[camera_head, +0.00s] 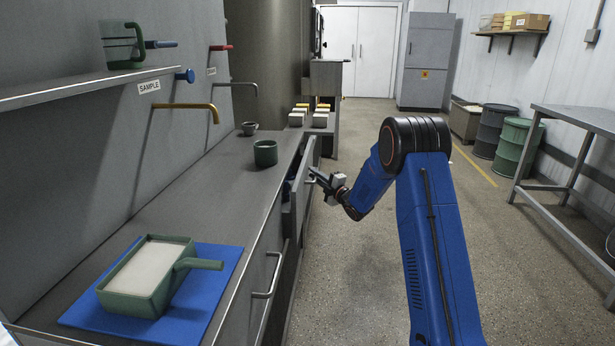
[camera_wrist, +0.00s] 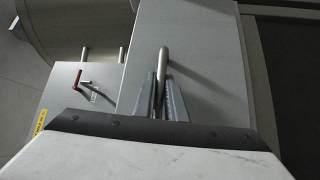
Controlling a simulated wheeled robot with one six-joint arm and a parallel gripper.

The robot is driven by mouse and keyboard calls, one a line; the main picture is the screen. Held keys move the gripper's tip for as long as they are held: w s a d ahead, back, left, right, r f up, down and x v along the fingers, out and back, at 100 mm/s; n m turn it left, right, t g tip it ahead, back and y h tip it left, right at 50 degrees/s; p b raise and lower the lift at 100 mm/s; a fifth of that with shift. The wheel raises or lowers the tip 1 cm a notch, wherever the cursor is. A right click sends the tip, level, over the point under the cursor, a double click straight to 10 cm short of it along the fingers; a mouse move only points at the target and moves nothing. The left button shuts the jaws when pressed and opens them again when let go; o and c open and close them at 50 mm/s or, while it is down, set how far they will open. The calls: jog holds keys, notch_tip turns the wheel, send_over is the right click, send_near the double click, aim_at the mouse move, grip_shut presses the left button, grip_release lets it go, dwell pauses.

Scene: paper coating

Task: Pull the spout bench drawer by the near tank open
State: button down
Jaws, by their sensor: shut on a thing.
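The spout bench (camera_head: 165,200) runs along the left wall. My gripper (camera_head: 316,177) is at the bench's front, shut on the bar handle (camera_wrist: 165,62) of a drawer. The wrist view shows both fingers (camera_wrist: 163,88) on either side of this handle, against the grey drawer front (camera_wrist: 205,65). In the head view this drawer front (camera_head: 301,190) stands out from the bench, with a dark gap behind it, so the drawer is partly open. Its inside is mostly hidden. A nearer front with a bar handle (camera_head: 271,277) is also on the bench.
On the bench are a green tray of white material (camera_head: 150,268) on a blue mat (camera_head: 215,270), a green cup (camera_head: 265,153) and a small dark bowl (camera_head: 249,128). Spouts (camera_head: 190,106) jut from the wall. A metal table (camera_head: 590,118) stands right. The floor between is clear.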

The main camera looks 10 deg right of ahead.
jog(key=s+d, duration=0.3)
jog(key=d, duration=0.6)
jog(key=s+d, duration=0.3)
jog(key=d, duration=0.6)
jog(key=c, duration=2.1)
grip_release()
jog(key=shift+d, duration=0.1)
jog(key=v, duration=1.7)
jog(key=shift+s, duration=0.2)
jog(key=shift+f, duration=0.1)
